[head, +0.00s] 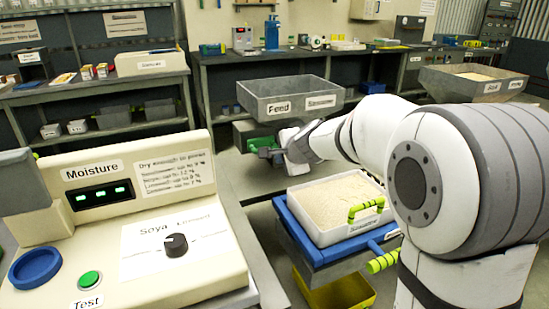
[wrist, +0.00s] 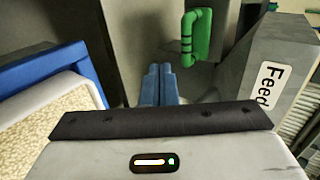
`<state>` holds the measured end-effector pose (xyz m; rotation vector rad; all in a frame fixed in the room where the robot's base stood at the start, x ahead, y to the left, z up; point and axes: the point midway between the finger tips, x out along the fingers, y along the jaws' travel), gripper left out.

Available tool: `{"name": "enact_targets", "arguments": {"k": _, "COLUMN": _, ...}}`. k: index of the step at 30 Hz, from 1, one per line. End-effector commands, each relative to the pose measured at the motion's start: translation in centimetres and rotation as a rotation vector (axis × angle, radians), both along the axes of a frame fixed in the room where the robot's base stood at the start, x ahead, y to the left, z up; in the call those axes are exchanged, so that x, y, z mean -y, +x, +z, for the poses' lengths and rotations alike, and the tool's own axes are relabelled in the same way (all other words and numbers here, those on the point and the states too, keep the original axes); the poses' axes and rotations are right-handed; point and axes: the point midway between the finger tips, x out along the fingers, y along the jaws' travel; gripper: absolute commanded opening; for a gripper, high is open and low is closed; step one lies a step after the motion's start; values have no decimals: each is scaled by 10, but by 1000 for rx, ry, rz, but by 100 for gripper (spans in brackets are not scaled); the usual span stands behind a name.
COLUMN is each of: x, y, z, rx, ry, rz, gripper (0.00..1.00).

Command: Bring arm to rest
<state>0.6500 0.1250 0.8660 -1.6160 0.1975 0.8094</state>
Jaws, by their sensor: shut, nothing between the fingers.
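My arm reaches from the right of the head view toward the middle, over the area behind the white sample tray. My gripper (wrist: 158,72) shows in the wrist view with its two blue fingers together and nothing between them. In the head view its fingertips cannot be made out. It hangs in free space, between the blue-framed tray on the left and the grey Feed hopper (wrist: 277,75) on the right in the wrist view. A green handle (wrist: 187,38) stands just beyond the fingers, apart from them.
The white tray (head: 295,208) of pale meal sits in a blue holder (head: 308,245) with a green-handled lever (head: 383,262). A yellow bin (head: 345,292) is below. The Moisture meter (head: 130,230) fills the left front. The Feed hopper (head: 258,90) is behind my wrist.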

Motion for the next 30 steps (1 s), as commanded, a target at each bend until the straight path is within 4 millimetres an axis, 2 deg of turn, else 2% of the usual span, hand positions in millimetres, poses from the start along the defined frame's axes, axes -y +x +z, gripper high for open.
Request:
{"name": "enact_targets", "arguments": {"k": 1, "x": 4, "y": -9, "z": 12, "rx": 2, "ry": 0, "rz": -1, "gripper": 0}}
{"name": "enact_targets", "arguments": {"k": 3, "x": 8, "y": -19, "z": 19, "rx": 3, "ry": -1, "rz": -1, "gripper": 0}}
{"name": "enact_targets", "arguments": {"k": 13, "x": 18, "y": -48, "z": 42, "rx": -3, "ry": -26, "rz": 25, "gripper": 0}}
{"name": "enact_targets", "arguments": {"k": 16, "x": 22, "y": -69, "z": 62, "rx": -13, "ry": -98, "rz": 98, "gripper": 0}}
{"name": "enact_targets", "arguments": {"k": 23, "x": 44, "y": -161, "z": 111, "rx": -83, "ry": -398, "rz": 401, "gripper": 0}}
{"name": "enact_targets", "arguments": {"k": 30, "x": 83, "y": -264, "z": 146, "rx": -209, "ry": -706, "rz": 724, "gripper": 0}}
